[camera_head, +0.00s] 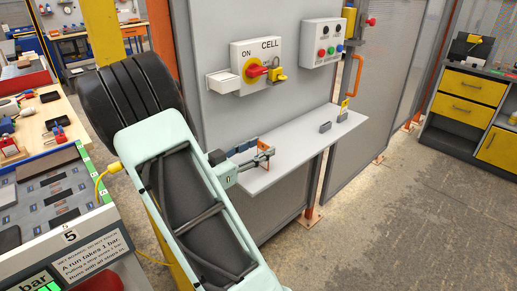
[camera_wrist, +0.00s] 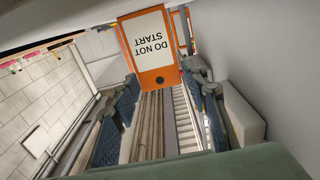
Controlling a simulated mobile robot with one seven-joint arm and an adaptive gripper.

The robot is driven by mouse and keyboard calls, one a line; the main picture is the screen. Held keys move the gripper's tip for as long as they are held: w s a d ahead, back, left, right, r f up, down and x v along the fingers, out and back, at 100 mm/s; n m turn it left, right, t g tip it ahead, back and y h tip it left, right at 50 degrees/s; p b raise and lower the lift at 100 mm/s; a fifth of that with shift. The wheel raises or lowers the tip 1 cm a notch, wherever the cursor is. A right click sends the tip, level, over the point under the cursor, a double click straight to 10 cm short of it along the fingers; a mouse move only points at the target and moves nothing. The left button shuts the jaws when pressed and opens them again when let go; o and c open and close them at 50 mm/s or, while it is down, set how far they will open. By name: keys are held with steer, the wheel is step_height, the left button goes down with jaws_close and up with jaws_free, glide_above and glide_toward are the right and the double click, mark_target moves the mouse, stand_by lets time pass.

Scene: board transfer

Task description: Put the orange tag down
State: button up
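The orange tag (camera_wrist: 152,52) with a white "DO NOT START" label is upside down in the wrist view, just beyond my fingertips. In the head view the orange tag (camera_head: 265,148) shows as a small orange shape at the near left end of the grey shelf (camera_head: 296,145). My gripper (camera_head: 258,154) is level with that end of the shelf. The fingertips are close to the tag's side edges; contact cannot be made out.
Above the shelf are a CELL switch box (camera_head: 257,66) with a red knob and yellow padlock, and a button box (camera_head: 323,43). A cluttered workbench (camera_head: 50,200) is at left.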

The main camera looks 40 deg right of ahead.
steer(key=shift+o, duration=0.9)
steer(key=shift+r, duration=0.25)
steer(key=a, duration=1.2)
steer(key=shift+s, duration=0.45)
